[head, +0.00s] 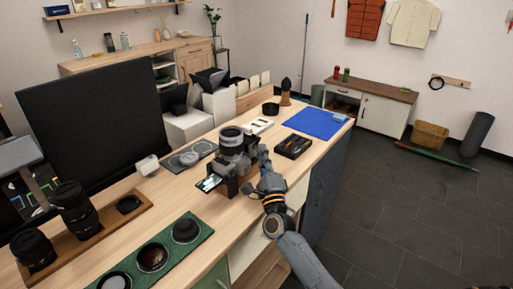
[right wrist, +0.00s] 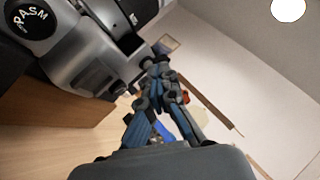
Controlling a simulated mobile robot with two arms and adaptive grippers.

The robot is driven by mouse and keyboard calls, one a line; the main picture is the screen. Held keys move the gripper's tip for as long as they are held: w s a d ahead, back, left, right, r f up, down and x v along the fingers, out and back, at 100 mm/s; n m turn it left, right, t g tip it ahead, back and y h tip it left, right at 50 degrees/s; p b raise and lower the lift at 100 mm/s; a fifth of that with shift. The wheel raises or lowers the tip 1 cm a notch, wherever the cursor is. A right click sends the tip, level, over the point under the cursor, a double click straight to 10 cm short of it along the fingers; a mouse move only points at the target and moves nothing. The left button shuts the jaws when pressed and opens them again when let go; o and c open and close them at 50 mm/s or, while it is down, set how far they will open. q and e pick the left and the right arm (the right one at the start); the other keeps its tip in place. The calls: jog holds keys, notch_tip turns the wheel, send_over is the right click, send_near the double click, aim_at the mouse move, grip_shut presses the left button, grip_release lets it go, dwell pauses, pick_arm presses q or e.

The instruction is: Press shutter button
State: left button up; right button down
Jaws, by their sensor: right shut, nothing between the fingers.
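My right gripper (head: 264,153) is shut and empty, close to the right side of the camera. In the right wrist view its fingertips (right wrist: 158,68) meet just right of the camera body; I cannot tell whether they touch it. I cannot make out the shutter button. My left gripper is not in view.
The wooden table (head: 180,205) also holds a green lens tray (head: 205,226), a wooden tray (head: 140,206) with lenses, a black tool box (head: 293,146) and a blue mat (head: 318,122). A large black panel (head: 90,125) stands behind.

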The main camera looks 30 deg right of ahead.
jog(key=shift+s+d, duration=0.25)
jog(key=shift+s, duration=0.4)
jog(key=shift+s+d+p, duration=0.2)
jog(key=shift+s+d, duration=0.1)
jog(key=shift+s, duration=0.45)
jog(key=shift+s+d+p, duration=0.25)
jog(key=shift+s+d, duration=0.1)
jog(key=shift+s, duration=0.45)
jog(key=shift+s+d+p, duration=0.2)
jog(key=shift+s+d, duration=0.1)
jog(key=shift+s, duration=0.45)
